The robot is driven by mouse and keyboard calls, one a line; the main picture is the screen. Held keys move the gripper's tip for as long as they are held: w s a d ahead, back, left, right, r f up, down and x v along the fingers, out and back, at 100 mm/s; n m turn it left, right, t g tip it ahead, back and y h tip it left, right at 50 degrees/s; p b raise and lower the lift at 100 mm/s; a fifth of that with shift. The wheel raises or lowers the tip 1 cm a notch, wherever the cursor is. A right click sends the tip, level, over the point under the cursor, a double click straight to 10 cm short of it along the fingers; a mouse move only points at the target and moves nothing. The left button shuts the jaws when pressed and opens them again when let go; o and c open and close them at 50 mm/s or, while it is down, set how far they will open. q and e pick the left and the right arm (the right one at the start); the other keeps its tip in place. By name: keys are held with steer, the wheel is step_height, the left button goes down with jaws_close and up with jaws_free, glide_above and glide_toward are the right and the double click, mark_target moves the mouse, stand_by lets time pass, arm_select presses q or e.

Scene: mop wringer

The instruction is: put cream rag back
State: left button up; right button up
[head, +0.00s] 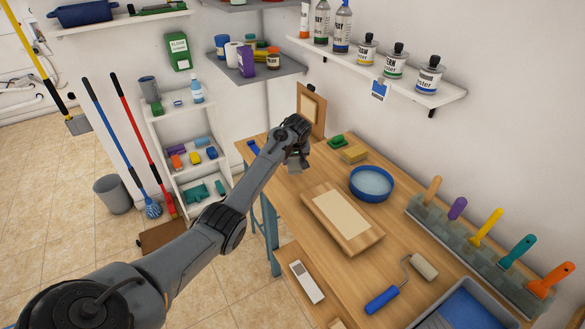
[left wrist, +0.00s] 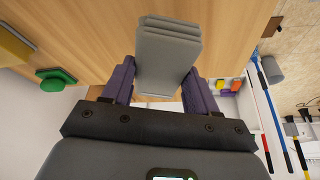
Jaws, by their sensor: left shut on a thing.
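My left gripper (head: 297,158) is over the back left part of the wooden table. It is shut on a grey layered block, like a folded rag (left wrist: 167,50), which sits between its two purple fingers in the left wrist view. The block looks grey, not cream; in the head view it is a small grey shape below the jaws. I cannot tell whether it touches the table. A flat cream sheet (head: 341,213) lies on a wooden board on the table; I cannot tell whether it is cloth. My right gripper is not in view.
A blue bowl (head: 371,184), a yellow sponge (head: 354,155) and a green item (head: 338,141) are right of the gripper. A framed board (head: 311,110) leans at the back. Scrapers stand in a rack (head: 470,245). A white shelf unit (head: 185,145) stands left of the table.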

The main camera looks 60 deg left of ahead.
arm_select(q)
steer(key=shift+s+a+f, duration=0.1)
steer(key=shift+a+f, duration=0.05)
steer(key=shift+f, duration=0.1)
step_height(320, 180, down, 4)
steer(key=shift+r, duration=0.2)
steer(key=shift+f, duration=0.2)
steer(key=o, duration=1.1)
steer(key=shift+r, duration=0.1)
steer(key=p+v, duration=0.1)
steer(key=v, duration=1.1)
